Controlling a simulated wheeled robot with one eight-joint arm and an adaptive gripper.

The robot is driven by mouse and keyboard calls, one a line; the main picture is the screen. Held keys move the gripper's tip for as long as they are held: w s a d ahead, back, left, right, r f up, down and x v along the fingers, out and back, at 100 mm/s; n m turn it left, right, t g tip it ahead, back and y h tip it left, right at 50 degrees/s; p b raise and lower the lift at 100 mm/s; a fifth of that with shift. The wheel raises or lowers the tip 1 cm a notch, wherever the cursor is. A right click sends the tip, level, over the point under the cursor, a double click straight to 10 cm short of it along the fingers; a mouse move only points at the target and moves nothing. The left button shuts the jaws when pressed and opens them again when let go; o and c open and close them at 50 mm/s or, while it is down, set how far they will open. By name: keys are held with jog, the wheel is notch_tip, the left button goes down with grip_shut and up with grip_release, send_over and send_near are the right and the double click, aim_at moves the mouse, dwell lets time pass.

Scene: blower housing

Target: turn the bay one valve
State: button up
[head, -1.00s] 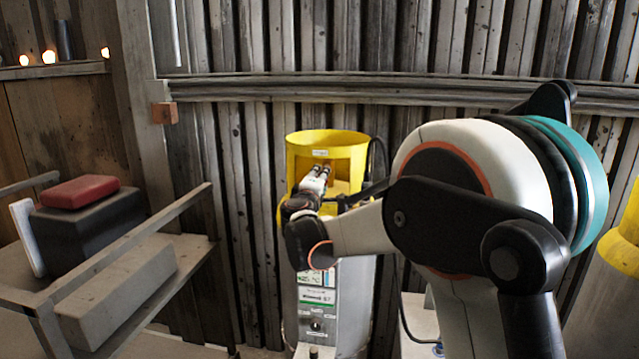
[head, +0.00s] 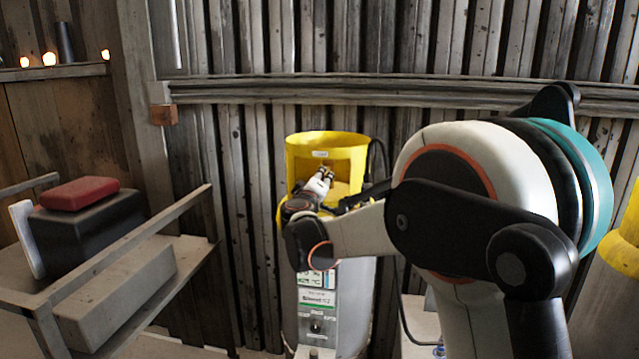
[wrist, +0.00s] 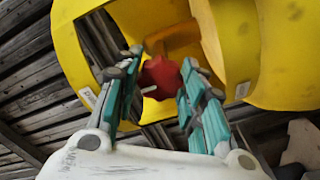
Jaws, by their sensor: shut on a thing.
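The valve's red knob (wrist: 160,78) shows in the wrist view, inside the opening of a yellow guard (wrist: 258,50). My gripper (wrist: 160,84) has its two teal-padded fingers on either side of the knob and is shut on it. In the head view the yellow guard (head: 310,145) sits on top of a pale cylinder (head: 347,300). My gripper (head: 325,174) reaches into the guard's open front there, and the knob is hidden behind it. The contact points of the fingertips are hard to see.
A metal cart (head: 190,250) with a dark box (head: 90,222) and a red case (head: 80,193) stands at the left. A second yellow guard (head: 628,232) is at the right edge. A plank wall (head: 240,200) stands close behind the cylinder. A dark cable hangs beside the cylinder.

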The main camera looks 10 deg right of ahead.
jog(key=shift+f, duration=0.1)
jog(key=o, duration=1.1)
jog(key=v, duration=1.2)
